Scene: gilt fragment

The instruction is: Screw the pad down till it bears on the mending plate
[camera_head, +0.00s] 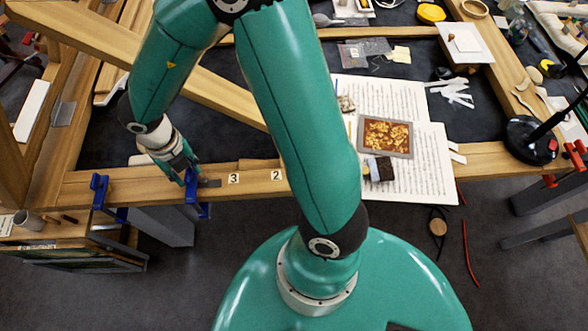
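My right gripper (186,177) is small in the head view, pointing down at the front wooden rail (130,185). Its fingertips are at or just above the top of a blue clamp (198,207) on that rail; I cannot tell whether they touch it or how far apart they are. A small grey metal piece (210,183), probably the mending plate, lies on the rail just right of the clamp's top. The clamp's pad and any gap under it are hidden or too small to see. My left gripper is not in view.
A second blue clamp (100,190) grips the rail further left. Number tags "3" (234,179) and "2" (277,174) lie to the right. Sheet music (425,165) bears a gilt panel (386,137) and a dark block (380,169). A black lamp (530,140) stands at right.

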